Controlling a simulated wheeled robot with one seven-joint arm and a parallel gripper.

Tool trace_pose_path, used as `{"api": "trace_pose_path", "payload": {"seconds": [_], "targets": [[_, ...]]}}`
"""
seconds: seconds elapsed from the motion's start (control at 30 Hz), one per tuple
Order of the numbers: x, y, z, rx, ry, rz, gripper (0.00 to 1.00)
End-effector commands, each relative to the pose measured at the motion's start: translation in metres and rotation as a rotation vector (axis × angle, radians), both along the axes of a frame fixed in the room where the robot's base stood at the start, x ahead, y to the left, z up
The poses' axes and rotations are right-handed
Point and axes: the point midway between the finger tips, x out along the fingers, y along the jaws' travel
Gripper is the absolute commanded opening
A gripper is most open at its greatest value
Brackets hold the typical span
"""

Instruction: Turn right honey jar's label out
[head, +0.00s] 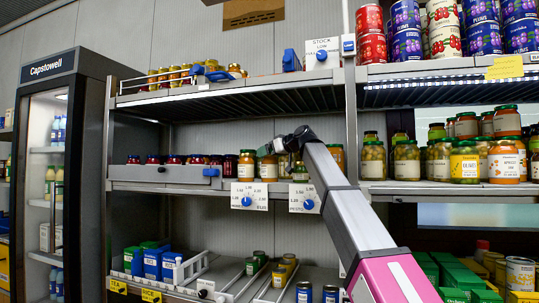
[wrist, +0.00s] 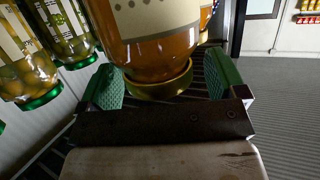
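A honey jar (wrist: 158,58) with amber contents and a gold lid (wrist: 160,82) fills the upper middle of the wrist view, where things appear upside down. Part of its pale label (wrist: 155,14) with dots shows, cut by the frame edge. My gripper (wrist: 164,80) is open, with green pads on either side of the lid and gaps visible, so it does not grip. Another amber jar (wrist: 207,14) stands beside it, partly hidden. In the head view, honey jars (head: 268,168) stand on the middle shelf by my arm's end, which hides part of the row.
Green-lidded jars (wrist: 62,32) stand close to the honey jar at left in the wrist view. Price dials (head: 249,196) hang on the shelf's front edge. More jars (head: 465,163) fill the right shelf. Open floor (wrist: 275,110) shows at right in the wrist view.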

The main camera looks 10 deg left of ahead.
Motion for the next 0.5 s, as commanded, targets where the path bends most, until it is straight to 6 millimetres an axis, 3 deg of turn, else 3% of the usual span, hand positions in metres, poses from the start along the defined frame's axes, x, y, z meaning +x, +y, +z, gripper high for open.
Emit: {"api": "trace_pose_path", "payload": {"seconds": [0.27, 0.5], "targets": [[-0.005, -0.009, 0.002, -0.001, 0.000, -0.001, 0.90], [-0.022, -0.046, 0.014, 0.000, -0.001, -0.003, 0.90]]}}
